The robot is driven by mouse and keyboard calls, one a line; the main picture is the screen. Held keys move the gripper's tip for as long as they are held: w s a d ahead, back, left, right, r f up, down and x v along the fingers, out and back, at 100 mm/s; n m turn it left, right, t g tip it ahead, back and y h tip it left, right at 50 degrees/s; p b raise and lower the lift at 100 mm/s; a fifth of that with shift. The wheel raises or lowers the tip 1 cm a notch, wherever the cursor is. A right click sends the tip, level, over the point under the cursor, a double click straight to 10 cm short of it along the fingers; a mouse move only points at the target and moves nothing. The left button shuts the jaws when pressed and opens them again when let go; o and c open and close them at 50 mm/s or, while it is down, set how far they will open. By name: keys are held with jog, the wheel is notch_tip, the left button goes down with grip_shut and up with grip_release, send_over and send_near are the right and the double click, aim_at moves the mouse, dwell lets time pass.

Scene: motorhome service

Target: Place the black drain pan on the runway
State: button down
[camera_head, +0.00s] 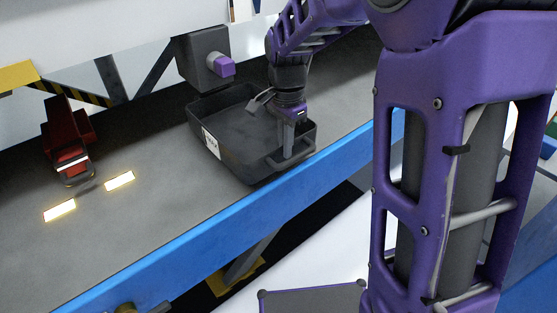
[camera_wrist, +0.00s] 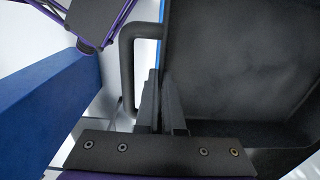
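The black drain pan (camera_head: 238,130) is an open rectangular tray with a white label on its left outer side and a bar handle at its near right side. It is over the grey runway (camera_head: 140,200), turned a little from its line, close to the blue front rail. I cannot tell if its whole base touches the surface. My gripper (camera_head: 289,150) points down at the pan's near right rim, by the handle. In the wrist view the fingers (camera_wrist: 161,105) are close together on the pan's wall, beside the handle (camera_wrist: 127,65); the pan's interior (camera_wrist: 235,70) is on the right.
A dark box with a purple knob (camera_head: 222,67) stands behind the pan. A red and black object (camera_head: 69,145) and two bright strips (camera_head: 119,181) are on the left of the runway. The blue rail (camera_head: 190,250) bounds the front.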

aim_at(279, 161)
jog(key=shift+s+a, duration=0.25)
jog(key=shift+a, duration=0.15)
jog(key=f, duration=0.2)
jog(key=shift+s+a+f, duration=0.3)
jog(key=shift+a+f, duration=0.1)
jog(key=shift+f, duration=0.35)
jog(key=shift+f+b, duration=0.15)
jog(key=shift+b, duration=0.2)
jog(key=c, duration=1)
grip_release()
jog(key=shift+c, duration=0.2)
